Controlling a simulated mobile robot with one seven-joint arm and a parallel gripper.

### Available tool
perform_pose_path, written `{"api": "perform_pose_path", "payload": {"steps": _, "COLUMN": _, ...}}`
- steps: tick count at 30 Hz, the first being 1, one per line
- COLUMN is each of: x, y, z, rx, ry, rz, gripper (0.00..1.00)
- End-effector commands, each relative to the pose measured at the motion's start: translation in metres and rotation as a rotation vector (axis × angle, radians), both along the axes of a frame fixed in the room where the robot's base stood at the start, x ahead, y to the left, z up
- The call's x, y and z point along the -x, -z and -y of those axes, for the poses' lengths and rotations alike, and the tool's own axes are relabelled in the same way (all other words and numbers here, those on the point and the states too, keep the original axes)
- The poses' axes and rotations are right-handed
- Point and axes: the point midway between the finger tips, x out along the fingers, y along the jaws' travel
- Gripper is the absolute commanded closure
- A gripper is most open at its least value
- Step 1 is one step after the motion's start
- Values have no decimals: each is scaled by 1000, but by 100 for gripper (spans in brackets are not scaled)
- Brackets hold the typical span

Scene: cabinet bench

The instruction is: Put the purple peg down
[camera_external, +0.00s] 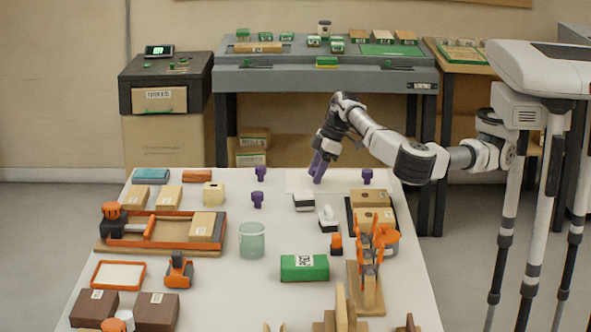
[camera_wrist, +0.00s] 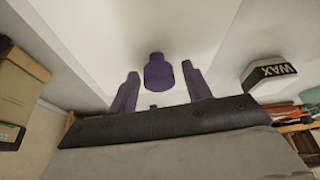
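A purple peg (camera_wrist: 158,72) shows in the wrist view between my two purple fingers, its broad head facing the camera. A narrow gap shows on each side of it, so my gripper (camera_wrist: 160,88) looks open around the peg and not touching it. In the external view my gripper (camera_external: 318,170) points down over a thin pale sheet (camera_external: 297,184) at the table's far side. I cannot make out this peg apart from the fingers there, nor its contact with the surface. Other purple pegs stand to the left (camera_external: 261,172), nearer left (camera_external: 257,200) and right (camera_external: 367,176).
A black and white block (camera_external: 303,202) and a white-topped item (camera_external: 328,217) lie close in front of my gripper. A dark tray with boxes (camera_external: 371,197) is to the right. A glass (camera_external: 252,240) and a green box (camera_external: 305,267) stand nearer. A grey bench (camera_external: 325,78) is behind.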

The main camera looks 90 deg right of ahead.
Motion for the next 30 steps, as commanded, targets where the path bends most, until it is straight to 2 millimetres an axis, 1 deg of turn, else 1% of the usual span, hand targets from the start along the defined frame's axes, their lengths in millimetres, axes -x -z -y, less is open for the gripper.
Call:
{"api": "perform_pose_path", "payload": {"steps": 8, "x": 0, "y": -1, "z": 0, "rx": 0, "ry": 0, "rz": 0, "gripper": 49}}
{"api": "perform_pose_path", "payload": {"steps": 13, "x": 2, "y": -10, "z": 1, "rx": 1, "ry": 0, "rz": 2, "gripper": 49}}
{"api": "perform_pose_path", "payload": {"steps": 17, "x": 11, "y": -33, "z": 2, "rx": -2, "ry": 0, "rz": 4, "gripper": 49}}
{"api": "perform_pose_path", "payload": {"steps": 24, "x": 31, "y": -81, "z": 6, "rx": 0, "ry": -1, "rz": 3, "gripper": 49}}
{"api": "perform_pose_path", "payload": {"steps": 27, "x": 37, "y": -97, "z": 7, "rx": 0, "ry": -1, "rz": 2, "gripper": 49}}
{"api": "perform_pose_path", "payload": {"steps": 30, "x": 42, "y": -107, "z": 8, "rx": 0, "ry": -1, "rz": 1, "gripper": 49}}
